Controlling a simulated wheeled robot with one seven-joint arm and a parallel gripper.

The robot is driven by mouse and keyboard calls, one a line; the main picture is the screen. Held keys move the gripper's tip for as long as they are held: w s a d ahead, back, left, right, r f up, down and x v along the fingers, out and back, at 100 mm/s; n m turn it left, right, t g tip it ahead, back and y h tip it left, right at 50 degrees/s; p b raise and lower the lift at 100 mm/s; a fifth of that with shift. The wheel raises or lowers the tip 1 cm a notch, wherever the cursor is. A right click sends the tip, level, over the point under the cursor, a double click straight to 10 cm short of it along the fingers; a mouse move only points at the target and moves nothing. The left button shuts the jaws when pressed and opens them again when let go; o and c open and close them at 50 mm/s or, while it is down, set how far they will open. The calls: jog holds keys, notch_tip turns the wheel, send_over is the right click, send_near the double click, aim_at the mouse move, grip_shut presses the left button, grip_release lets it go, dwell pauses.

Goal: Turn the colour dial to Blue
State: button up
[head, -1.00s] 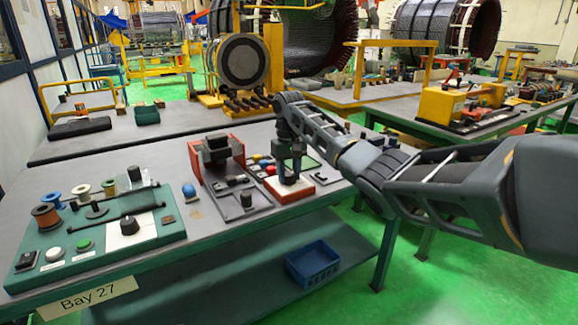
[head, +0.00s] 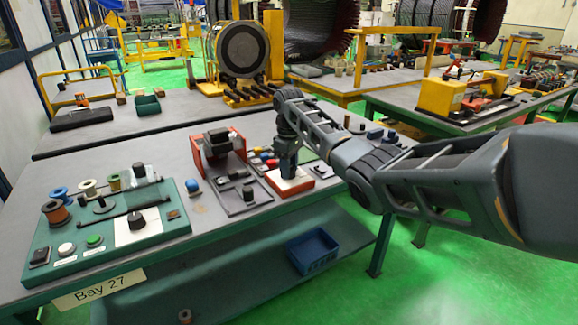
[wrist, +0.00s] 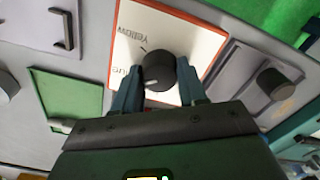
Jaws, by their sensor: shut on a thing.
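The colour dial is a black round knob (wrist: 160,73) on a white panel with an orange-red edge (wrist: 188,36). In the wrist view my gripper (wrist: 158,80) has one finger on each side of the knob and is shut on it. A pale mark on the knob points to the lower left. Printed "Yellow" shows upside down above the knob; other lettering at its left is partly hidden by a finger. In the head view my gripper (head: 287,168) points down over the red-edged white panel (head: 291,187), and it hides the knob.
A red frame with a dark block (head: 217,146) stands left of the dial panel. A green winding board (head: 104,236) with spools and another black knob (head: 136,220) lies at the table's left. A blue crate (head: 313,250) sits on the lower shelf.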

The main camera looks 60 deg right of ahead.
dwell(0.4)
jog(key=o, duration=1.1)
jog(key=shift+c, duration=0.2)
jog(key=shift+r, duration=0.15)
notch_tip(320, 180, up, 8)
jog(key=shift+f+b, duration=0.2)
jog(key=shift+b, duration=0.15)
